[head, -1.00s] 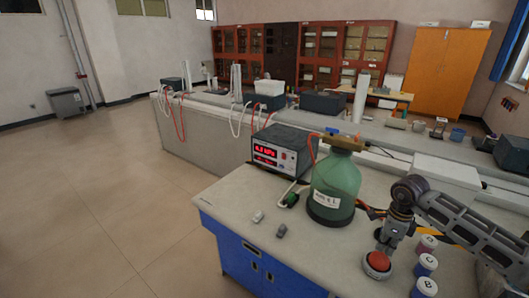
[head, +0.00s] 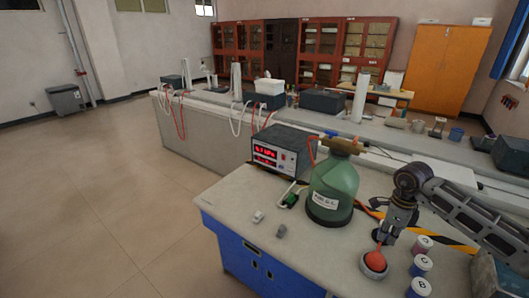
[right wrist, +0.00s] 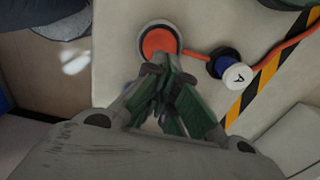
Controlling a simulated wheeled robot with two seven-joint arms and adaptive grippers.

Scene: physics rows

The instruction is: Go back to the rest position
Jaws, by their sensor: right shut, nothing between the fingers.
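My right gripper (head: 381,239) is over the blue bench, just behind and above a round red button (head: 374,262) in a pale ring. In the right wrist view, its green-padded fingers (right wrist: 168,76) are together with nothing between them. My left gripper is not in view.
A green bottle (head: 332,187) stands left of my right arm. Several lidded jars (head: 420,265) stand right of the button. A meter box (head: 280,149) sits farther back. An orange-red cable (right wrist: 198,55) runs past jar A (right wrist: 236,75). The floor at left is clear.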

